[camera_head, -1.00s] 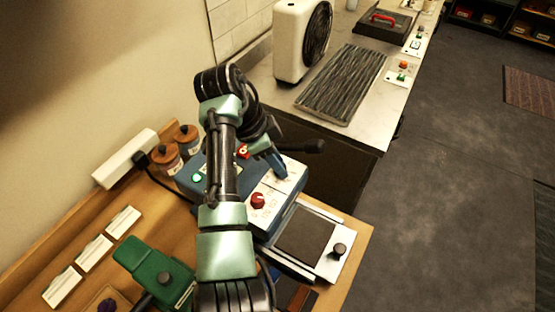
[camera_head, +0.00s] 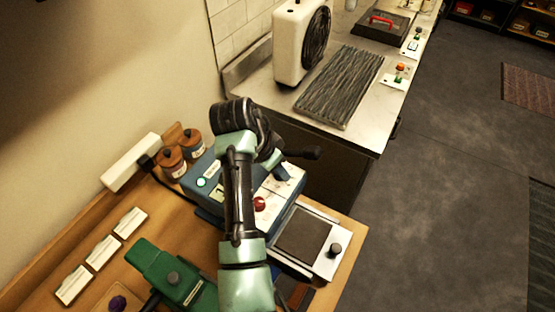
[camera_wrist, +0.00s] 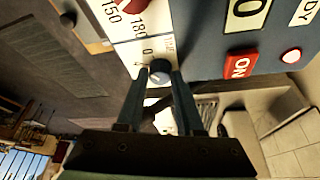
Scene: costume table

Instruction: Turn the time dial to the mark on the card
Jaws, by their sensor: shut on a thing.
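The time dial (camera_wrist: 159,72) is a small dark round knob with a paler face on the white panel (camera_wrist: 150,50) of the blue machine (camera_head: 207,172). In the wrist view it sits between my fingertips (camera_wrist: 159,82), and my gripper is shut on it. In the head view my gripper (camera_head: 281,173) is at the panel's upper part, and the dial is hidden there. The dial's pointer and scale are too small to read clearly. White cards (camera_head: 102,252) lie on the wooden table at left; their writing is not legible.
A red knob (camera_head: 259,204) is beside the time dial. A red ON switch (camera_wrist: 240,63) and a lit lamp (camera_wrist: 291,56) are on the machine. A flat plate with a black knob (camera_head: 335,249) is in front. A green device (camera_head: 172,272) and lidded jars (camera_head: 172,162) stand nearby.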

